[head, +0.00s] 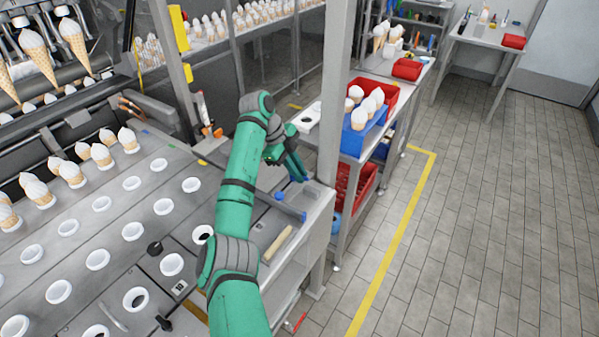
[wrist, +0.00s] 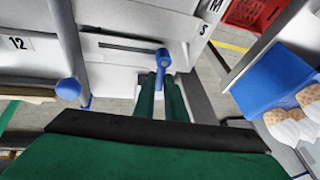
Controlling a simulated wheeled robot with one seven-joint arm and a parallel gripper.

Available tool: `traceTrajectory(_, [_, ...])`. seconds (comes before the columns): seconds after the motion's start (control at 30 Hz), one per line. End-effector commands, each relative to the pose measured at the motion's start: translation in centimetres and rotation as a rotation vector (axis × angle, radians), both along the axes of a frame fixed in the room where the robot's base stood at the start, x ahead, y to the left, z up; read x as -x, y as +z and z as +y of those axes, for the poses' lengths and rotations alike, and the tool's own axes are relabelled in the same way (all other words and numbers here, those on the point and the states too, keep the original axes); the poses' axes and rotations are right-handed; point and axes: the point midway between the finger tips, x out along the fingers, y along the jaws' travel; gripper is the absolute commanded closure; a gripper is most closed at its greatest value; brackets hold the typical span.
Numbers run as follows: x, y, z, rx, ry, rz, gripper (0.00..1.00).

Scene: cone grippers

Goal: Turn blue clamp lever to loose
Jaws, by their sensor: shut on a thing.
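The blue clamp lever (wrist: 163,58) is in the middle of the wrist view, with its round end in front of a grey plate that has a dark slot. My gripper (wrist: 160,92) has its two green fingers close together, shut on the lever below this round end. In the head view my green arm reaches to the right end of the machine bench, where my gripper (head: 299,172) is small and partly hidden.
A second blue knob (wrist: 68,90) stands left of my fingers, beside a grey bar. A steel post (head: 340,90) rises close to my gripper. A blue bin (head: 362,130) with cones is on the shelf behind the post. Open floor (head: 480,200) lies to the right.

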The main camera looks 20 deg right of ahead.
Motion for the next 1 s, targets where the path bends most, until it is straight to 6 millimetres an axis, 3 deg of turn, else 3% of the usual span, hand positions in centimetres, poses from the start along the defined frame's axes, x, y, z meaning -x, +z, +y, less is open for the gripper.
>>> traceTrajectory(0.1, [-0.2, 0.1, 0.1, 0.000, 0.004, -0.004, 1.00])
traceTrajectory(0.13, [-0.2, 0.1, 0.1, 0.001, 0.004, -0.004, 0.87])
traceTrajectory(0.2, [-0.2, 0.1, 0.1, 0.000, 0.004, -0.004, 0.71])
traceTrajectory(0.6, [-0.2, 0.6, 0.2, 0.000, 0.003, -0.003, 0.71])
traceTrajectory(1.0, [-1.2, 6.8, 2.9, 0.000, 0.003, -0.005, 0.71])
